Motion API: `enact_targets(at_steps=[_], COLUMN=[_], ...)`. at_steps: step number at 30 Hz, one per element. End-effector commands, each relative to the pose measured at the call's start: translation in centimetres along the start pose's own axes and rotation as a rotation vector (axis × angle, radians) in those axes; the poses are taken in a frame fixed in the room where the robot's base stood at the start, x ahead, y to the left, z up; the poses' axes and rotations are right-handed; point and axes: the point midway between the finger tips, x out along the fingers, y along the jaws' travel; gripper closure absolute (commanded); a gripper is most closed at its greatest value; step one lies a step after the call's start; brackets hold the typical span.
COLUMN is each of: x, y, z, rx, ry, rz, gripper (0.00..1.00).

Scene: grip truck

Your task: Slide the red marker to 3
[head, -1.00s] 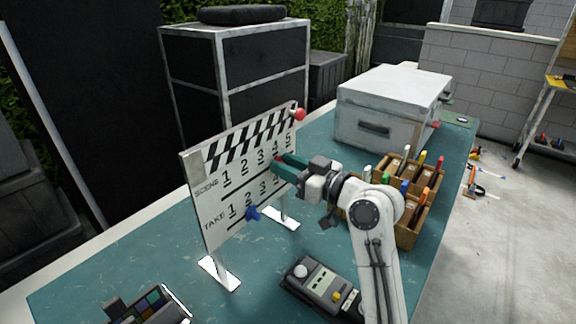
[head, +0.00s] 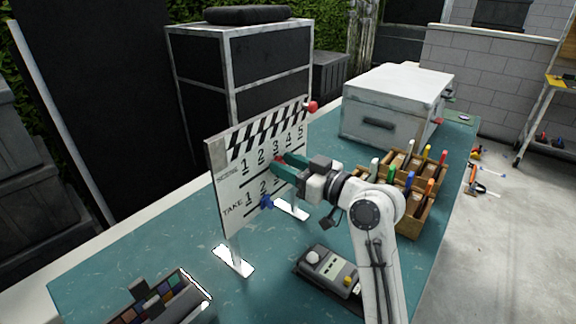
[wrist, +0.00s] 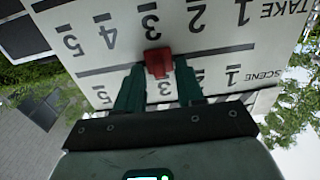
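The white clapper board (head: 233,205) stands upright on the table, with a SCENE row above and a TAKE row below. The red marker (wrist: 158,62) sits on the slot line by the SCENE row, in line with the 3 in the upside-down wrist view. In the head view only a bit of its red shows at my fingertips. My gripper (wrist: 158,66) has one green finger on each side of the marker, closed on it; in the head view the gripper (head: 281,163) reaches the board from the right. A blue marker (head: 266,202) sits on the TAKE line, near 2.
A wooden organiser (head: 417,222) with pens stands right of my arm. A grey device (head: 328,270) lies in front of the board, and a colour palette case (head: 165,303) at lower left. A white case (head: 397,105) stands behind.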

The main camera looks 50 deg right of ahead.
Motion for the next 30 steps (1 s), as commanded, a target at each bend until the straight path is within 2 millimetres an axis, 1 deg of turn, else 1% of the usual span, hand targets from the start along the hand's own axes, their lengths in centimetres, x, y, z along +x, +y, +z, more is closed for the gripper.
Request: enact_targets(at_steps=[7, 11, 14, 22, 24, 27, 30], x=[-0.1, -1.1, -2.7, -8.0, -9.0, -10.0, -10.6], y=[0.0, 0.1, 0.1, 0.1, 0.1, 0.1, 0.0], z=[0.0, 0.1, 0.2, 0.3, -0.2, -0.1, -0.1], rx=[0.000, 0.000, 0.000, -0.001, 0.001, 0.001, 0.001], ry=[0.000, 0.000, 0.000, -0.001, -0.004, -0.003, -0.001], rz=[0.000, 0.002, 0.004, 0.004, 0.003, 0.002, 0.001], gripper=[0.62, 0.62, 0.62, 0.62, 0.62, 0.62, 0.62])
